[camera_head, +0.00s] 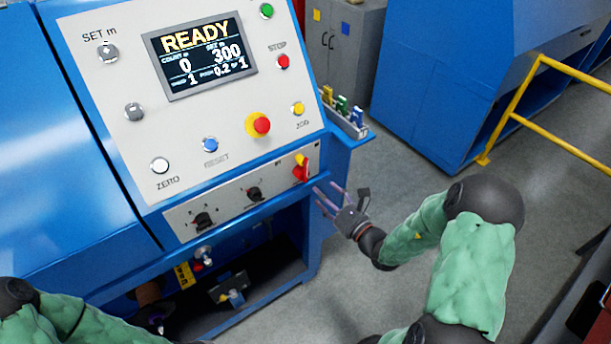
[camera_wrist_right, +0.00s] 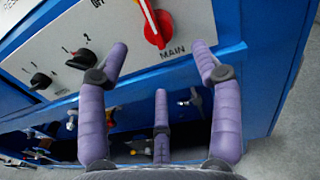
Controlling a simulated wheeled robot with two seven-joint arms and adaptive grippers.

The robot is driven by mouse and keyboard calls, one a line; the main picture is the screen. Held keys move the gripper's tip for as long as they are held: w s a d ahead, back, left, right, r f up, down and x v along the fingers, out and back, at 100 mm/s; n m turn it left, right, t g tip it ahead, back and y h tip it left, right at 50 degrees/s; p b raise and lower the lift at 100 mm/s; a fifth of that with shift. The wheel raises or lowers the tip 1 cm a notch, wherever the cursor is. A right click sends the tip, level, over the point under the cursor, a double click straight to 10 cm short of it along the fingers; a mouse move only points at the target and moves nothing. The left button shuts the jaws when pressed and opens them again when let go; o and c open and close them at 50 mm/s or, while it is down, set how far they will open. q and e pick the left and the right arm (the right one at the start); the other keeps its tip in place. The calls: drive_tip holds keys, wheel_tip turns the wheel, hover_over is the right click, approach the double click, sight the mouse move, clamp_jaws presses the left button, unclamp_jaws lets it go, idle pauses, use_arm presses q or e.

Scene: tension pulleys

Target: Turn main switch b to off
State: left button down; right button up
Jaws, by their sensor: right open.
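The main switch (camera_head: 301,170) is a red rotary handle at the right end of the lower control strip, with yellow behind it. In the right wrist view the red switch (camera_wrist_right: 154,28) sits above the word MAIN, its handle pointing up and slightly left; its upper end is cut off. My right gripper (camera_head: 335,197) is open and empty, just right of and below the switch, apart from it. In the right wrist view its purple fingers (camera_wrist_right: 160,70) are spread below the switch. My left arm shows only at the bottom left; its gripper cannot be made out.
Two black knobs (camera_head: 254,194) (camera_head: 203,221) share the strip. Above are a READY display (camera_head: 202,55), a red-and-yellow mushroom button (camera_head: 258,125) and small buttons. A blue side tray (camera_head: 347,128) juts out right of the panel. Open floor lies right, with a yellow rail (camera_head: 520,95) beyond.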

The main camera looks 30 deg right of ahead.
sight(307, 178)
drive_tip(key=w, duration=0.3)
drive_tip(key=w+a+b, duration=0.1)
drive_tip(key=w, duration=0.2)
drive_tip(key=w+b, duration=0.1)
drive_tip(key=w, duration=0.2)
drive_tip(key=shift+w+a, duration=0.15)
drive_tip(key=shift+w, duration=0.05)
clamp_jaws()
